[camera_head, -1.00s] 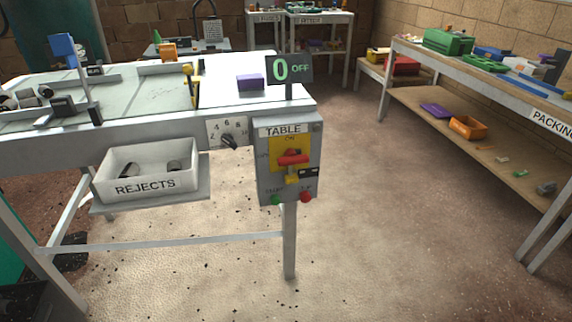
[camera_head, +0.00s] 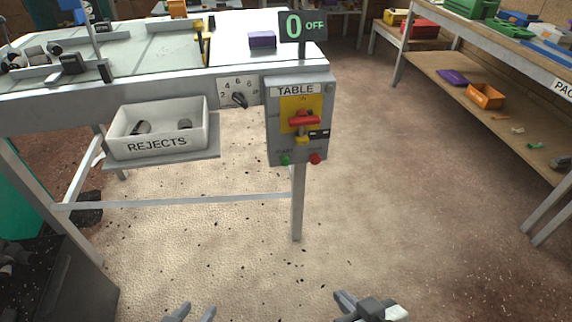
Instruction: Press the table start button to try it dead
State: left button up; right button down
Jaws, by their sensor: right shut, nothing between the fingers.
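The grey TABLE control box (camera_head: 272,120) hangs at the table's front right corner. Its green start button (camera_head: 285,160) is low on the left of the box, beside a red button (camera_head: 315,158). Above them a red switch handle (camera_head: 304,121) lies about level on a yellow plate, with a yellow lock-like piece (camera_head: 301,140) and a dark tag below it. The display (camera_head: 303,26) reads 0 OFF. My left gripper (camera_head: 192,313) is at the bottom edge, fingers apart and empty. My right gripper (camera_head: 350,298) is at the bottom, shut and empty. Both are well short of the box.
A REJECTS bin (camera_head: 158,143) with dark pieces sits on a shelf left of the box. A numbered dial (camera_head: 238,93) is between them. A purple block (camera_head: 262,39) lies on the table. The packing bench (camera_head: 500,75) stands at right. Floor before the box is clear.

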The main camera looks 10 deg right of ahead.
aim_at(285, 160)
jog(key=k, duration=0.5)
jog(key=z, duration=1.25)
jog(key=i, duration=1)
jog(key=u, duration=2.05)
jog(key=i, duration=0.5)
jog(key=z, duration=0.1)
